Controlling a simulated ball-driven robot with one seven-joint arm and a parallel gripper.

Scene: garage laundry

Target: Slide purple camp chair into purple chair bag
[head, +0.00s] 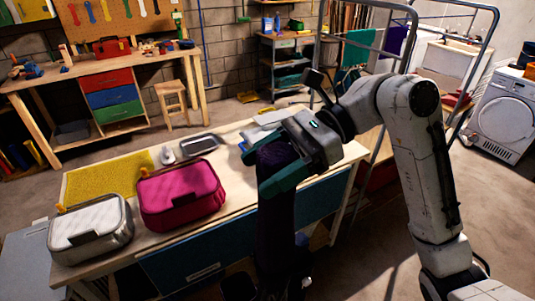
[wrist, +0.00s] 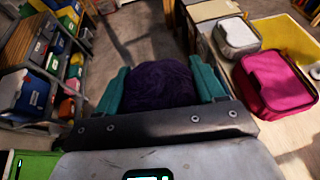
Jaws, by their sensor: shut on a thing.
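My gripper (head: 268,180), with teal fingers, is shut on a long, dark purple bundle (head: 276,215), which looks like the folded camp chair. The bundle hangs roughly upright in front of the workbench, and its lower end runs into dark shapes at the bottom of the head view. In the wrist view, its rounded, wrinkled purple top (wrist: 160,86) sits between the two teal fingers of my gripper (wrist: 160,75). I cannot make out a separate purple chair bag; whether it is among the dark shapes below is unclear.
The near workbench (head: 240,185) carries a magenta case (head: 180,194), a grey-white case (head: 91,229) and a yellow mat (head: 105,177). A metal rack frame (head: 478,75) stands behind my arm. In the wrist view, shelves with coloured bins (wrist: 30,88) stand left, with open floor (wrist: 138,40) ahead.

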